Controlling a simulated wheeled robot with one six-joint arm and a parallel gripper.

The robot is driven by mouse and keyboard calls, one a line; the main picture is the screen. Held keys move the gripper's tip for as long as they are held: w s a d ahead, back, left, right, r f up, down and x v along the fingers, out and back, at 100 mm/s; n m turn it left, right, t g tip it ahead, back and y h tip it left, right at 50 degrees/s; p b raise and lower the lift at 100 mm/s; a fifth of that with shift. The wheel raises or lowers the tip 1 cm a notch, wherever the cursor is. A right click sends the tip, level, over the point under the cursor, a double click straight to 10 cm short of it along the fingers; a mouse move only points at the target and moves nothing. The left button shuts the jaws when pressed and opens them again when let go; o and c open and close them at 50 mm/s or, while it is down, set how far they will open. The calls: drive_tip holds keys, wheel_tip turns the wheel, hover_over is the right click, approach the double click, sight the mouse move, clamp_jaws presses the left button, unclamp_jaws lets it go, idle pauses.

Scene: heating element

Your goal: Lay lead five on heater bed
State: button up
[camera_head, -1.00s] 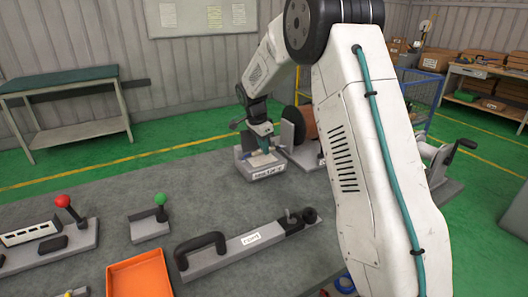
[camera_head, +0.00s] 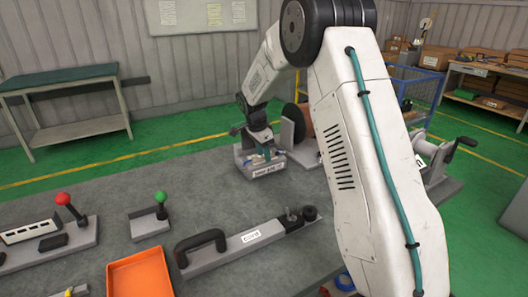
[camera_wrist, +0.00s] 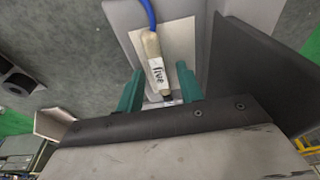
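Lead five (camera_wrist: 152,48) is a beige stick with a white label reading "five" and a blue cable at its far end. In the wrist view it lies on the pale plate of the heater bed (camera_wrist: 183,45). The heater bed (camera_head: 268,172) also shows in the head view as a small grey block with a white label, under my gripper (camera_head: 263,154). In the wrist view, the teal fingers of my gripper (camera_wrist: 157,82) stand apart on either side of the lead's near end, with gaps visible. The lead is too small to make out in the head view.
A dark upright panel (camera_wrist: 262,68) stands close to the right of the bed. A clamp bar with black handle (camera_head: 245,241), an orange tray (camera_head: 140,277) and red-knobbed (camera_head: 63,198) and green-knobbed (camera_head: 160,197) levers are on the grey table. A crank unit (camera_head: 442,160) stands right.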

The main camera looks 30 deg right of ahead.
drive_tip(key=v, duration=1.3)
drive_tip(key=s+a+r+n, duration=0.4)
drive_tip(key=s+r, duration=0.3)
drive_tip(key=s, duration=0.3)
drive_tip(key=s+a+r+n+y, duration=0.1)
drive_tip(key=s+a+n, duration=0.15)
drive_tip(key=s, duration=0.45)
drive_tip(key=s+a+r+n, duration=0.1)
drive_tip(key=s+r+n, duration=0.15)
drive_tip(key=s, duration=0.35)
drive_tip(key=s+a+f+n, duration=0.1)
drive_tip(key=s+f+n, duration=0.1)
drive_tip(key=s, duration=0.5)
drive_tip(key=s+a+f+n+y, duration=0.1)
drive_tip(key=s+f+n, duration=0.1)
drive_tip(key=s+n, duration=0.2)
drive_tip(key=s+a+f+n+t, duration=0.1)
drive_tip(key=s+a+f+n, duration=0.1)
drive_tip(key=s, duration=0.8)
drive_tip(key=shift+s+f+n, duration=0.15)
drive_tip(key=shift+f+n, duration=0.15)
drive_tip(key=shift+n, duration=0.2)
drive_tip(key=shift+s, duration=0.1)
